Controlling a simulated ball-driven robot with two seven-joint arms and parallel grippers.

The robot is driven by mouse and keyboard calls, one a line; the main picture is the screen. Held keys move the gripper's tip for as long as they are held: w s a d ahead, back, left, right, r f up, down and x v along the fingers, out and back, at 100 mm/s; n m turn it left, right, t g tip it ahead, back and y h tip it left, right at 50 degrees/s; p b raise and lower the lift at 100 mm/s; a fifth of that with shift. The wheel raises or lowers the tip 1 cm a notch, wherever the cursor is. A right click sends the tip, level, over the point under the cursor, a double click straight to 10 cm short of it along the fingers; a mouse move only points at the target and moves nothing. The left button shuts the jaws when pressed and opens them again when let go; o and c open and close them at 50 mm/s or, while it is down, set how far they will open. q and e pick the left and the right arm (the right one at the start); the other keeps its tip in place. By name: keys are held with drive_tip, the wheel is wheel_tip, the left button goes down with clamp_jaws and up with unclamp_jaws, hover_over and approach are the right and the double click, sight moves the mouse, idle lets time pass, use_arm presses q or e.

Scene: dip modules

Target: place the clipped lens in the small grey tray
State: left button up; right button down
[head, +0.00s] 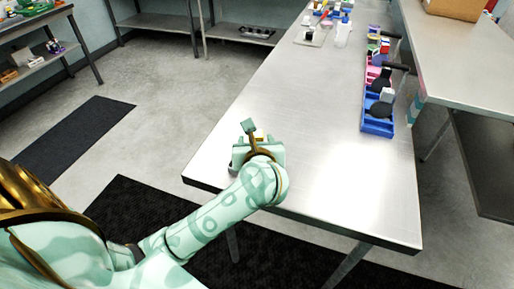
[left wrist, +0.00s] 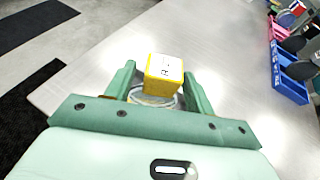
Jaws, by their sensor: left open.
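My left gripper (head: 259,140) is over the near left part of the metal table. In the left wrist view, its two green fingers (left wrist: 160,84) are open, one on each side of a yellow block (left wrist: 163,73) with a white, marked top. A round, clear, glassy rim (left wrist: 150,99) shows just below the block; this may be the clipped lens, but the gripper body hides part of it. I cannot tell whether the fingers touch either. A small greyish tray (head: 305,42) lies at the far end of the table. My right gripper is not in view.
Blue bins (head: 377,126) and pink bins (head: 372,77) holding dark and coloured items line the table's right side. A whitish bottle (head: 343,34) and several small coloured things stand at the far end. The middle of the table (head: 310,120) is clear.

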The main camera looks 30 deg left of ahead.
use_arm(q)
drive_tip(key=p+v, duration=0.2)
drive_tip(key=v, duration=0.9)
drive_tip(key=shift+s+d+r, duration=0.15)
drive_tip(key=shift+s+r, duration=0.05)
